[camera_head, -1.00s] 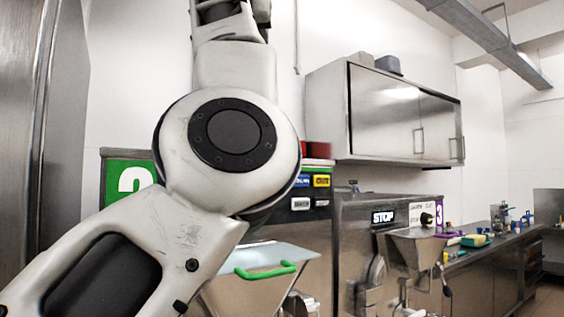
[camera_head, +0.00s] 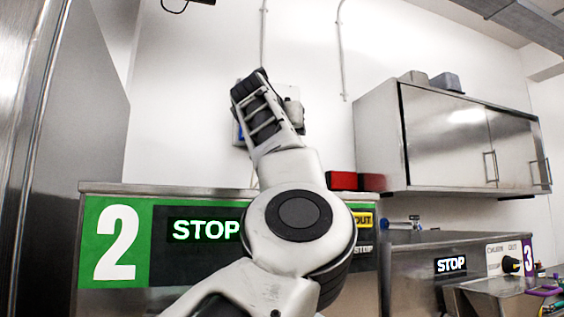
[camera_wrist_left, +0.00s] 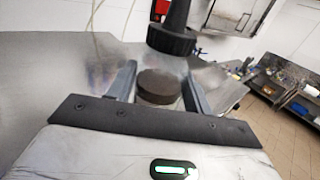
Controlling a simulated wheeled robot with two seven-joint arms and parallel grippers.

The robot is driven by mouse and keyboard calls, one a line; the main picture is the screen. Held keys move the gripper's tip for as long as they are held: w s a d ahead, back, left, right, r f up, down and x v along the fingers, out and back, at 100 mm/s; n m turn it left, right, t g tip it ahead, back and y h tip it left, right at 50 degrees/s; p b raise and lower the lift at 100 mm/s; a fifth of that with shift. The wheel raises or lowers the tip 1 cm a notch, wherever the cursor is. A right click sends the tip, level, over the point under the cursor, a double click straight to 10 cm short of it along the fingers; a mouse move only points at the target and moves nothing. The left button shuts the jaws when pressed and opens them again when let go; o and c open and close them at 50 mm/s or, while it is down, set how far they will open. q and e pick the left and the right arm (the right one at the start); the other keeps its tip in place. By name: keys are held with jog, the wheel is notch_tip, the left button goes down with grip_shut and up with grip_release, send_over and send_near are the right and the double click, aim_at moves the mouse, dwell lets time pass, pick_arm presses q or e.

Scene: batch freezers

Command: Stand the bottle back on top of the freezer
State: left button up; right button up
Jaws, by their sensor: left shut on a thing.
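My left gripper (camera_wrist_left: 160,72) shows in the left wrist view with a finger on each side, shut on the bottle. The bottle's black ribbed cap with its narrowing nozzle (camera_wrist_left: 172,40) stands above the fingertips. A dark round part (camera_wrist_left: 158,88) shows between the fingers; the body around it is blurred and looks see-through. In the head view my left arm rises in front of freezer 2, and its wrist hides most of the gripper and bottle. Freezer 2 (camera_head: 170,190) has a green panel with a lit STOP sign and a steel top edge. My right gripper is not in view.
A red box (camera_head: 342,180) is at the right of freezer 2's top edge. A wall cabinet (camera_head: 450,135) hangs at the right. Freezer 3 (camera_head: 415,265) stands lower to the right. A tall steel unit (camera_head: 85,120) is at the left. A grey surface (camera_wrist_left: 50,75) spreads left in the wrist view.

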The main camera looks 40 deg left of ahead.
pick_arm(q)
jog(key=shift+w+a+f, duration=0.2)
jog(key=shift+a+f, duration=0.25)
jog(key=shift+f, duration=0.15)
jog(key=shift+w+a+f, duration=0.2)
jog(key=shift+a+f, duration=0.2)
jog(key=shift+f, duration=0.15)
jog(key=f, duration=0.3)
jog(key=shift+w+a, duration=0.2)
jog(key=shift+a, duration=0.15)
jog(key=shift+f, duration=0.4)
jog(key=shift+f, duration=0.1)
jog(key=o, duration=1)
jog(key=shift+f, duration=0.1)
